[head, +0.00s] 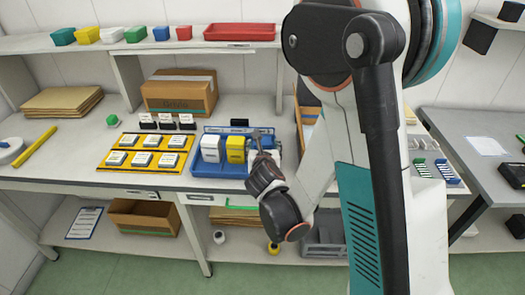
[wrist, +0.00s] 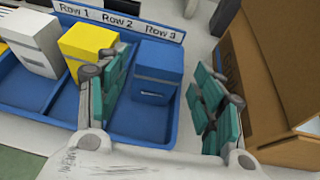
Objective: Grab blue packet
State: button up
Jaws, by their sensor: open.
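The blue packet (wrist: 158,72) stands upright in the Row 3 compartment of a blue tray (wrist: 20,92). My gripper (wrist: 161,68) is open, with its teal-padded fingers on the left and right of the blue packet. I cannot tell whether either finger touches it. A yellow packet (wrist: 88,45) in Row 2 is close beside my left finger. A white packet (wrist: 35,42) stands in Row 1.
A cardboard box (wrist: 265,70) stands close to the right finger. A yellow rack (head: 110,167) with several white-topped items lies left of the tray. A closed carton (head: 180,95) stands behind. Bare table shows at the left.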

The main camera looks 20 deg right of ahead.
aim_at(263, 145)
jog(key=b+x, duration=0.2)
jog(key=x, duration=0.3)
jog(key=shift+w+d+f, duration=0.1)
jog(key=shift+w+f, duration=0.1)
jog(key=shift+f, duration=0.1)
jog(key=shift+w+d, duration=0.1)
jog(key=shift+w, duration=0.3)
jog(key=c, duration=0.8)
